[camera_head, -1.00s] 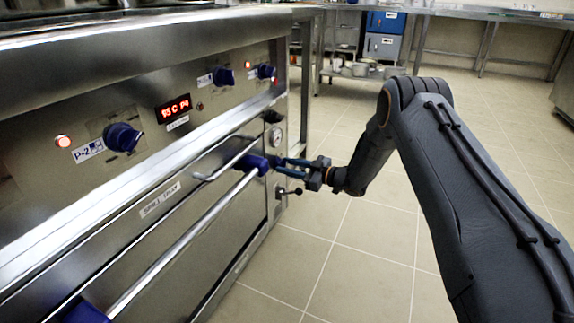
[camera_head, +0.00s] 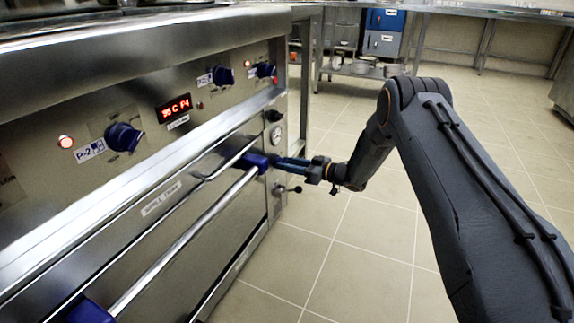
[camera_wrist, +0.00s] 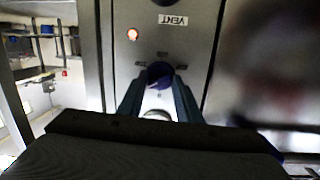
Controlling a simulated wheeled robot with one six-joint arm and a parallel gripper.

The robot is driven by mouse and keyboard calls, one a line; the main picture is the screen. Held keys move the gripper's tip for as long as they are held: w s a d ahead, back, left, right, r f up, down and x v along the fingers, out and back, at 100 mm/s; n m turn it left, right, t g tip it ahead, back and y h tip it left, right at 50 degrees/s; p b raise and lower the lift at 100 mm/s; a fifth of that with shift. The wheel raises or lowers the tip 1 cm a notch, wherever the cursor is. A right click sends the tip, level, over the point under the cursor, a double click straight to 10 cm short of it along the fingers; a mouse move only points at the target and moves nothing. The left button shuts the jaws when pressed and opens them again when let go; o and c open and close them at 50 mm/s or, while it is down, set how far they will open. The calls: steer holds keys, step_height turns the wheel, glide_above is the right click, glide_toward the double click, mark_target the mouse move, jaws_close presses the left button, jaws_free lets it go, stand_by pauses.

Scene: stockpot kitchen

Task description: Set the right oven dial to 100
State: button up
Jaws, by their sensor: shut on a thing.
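The steel oven front (camera_head: 150,215) fills the left of the head view. A red display (camera_head: 174,107) on its panel appears to read 95 C P4. My gripper hides this dial in the head view. The dial's scale marks are too small to read.
Blue knobs (camera_head: 123,137) and (camera_head: 223,76) stand out from the upper panel. A long bar handle (camera_head: 185,240) projects from the front. A small lever (camera_head: 290,189) is just below my gripper. Tiled floor (camera_head: 340,260) to the right is clear.

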steer(key=shift+d, duration=0.1)
steer(key=o, duration=1)
steer(key=shift+o, duration=0.2)
steer(key=p+v, duration=0.3)
steer(key=v, duration=0.4)
steer(key=shift+d, duration=0.3)
steer(key=shift+s, duration=0.15)
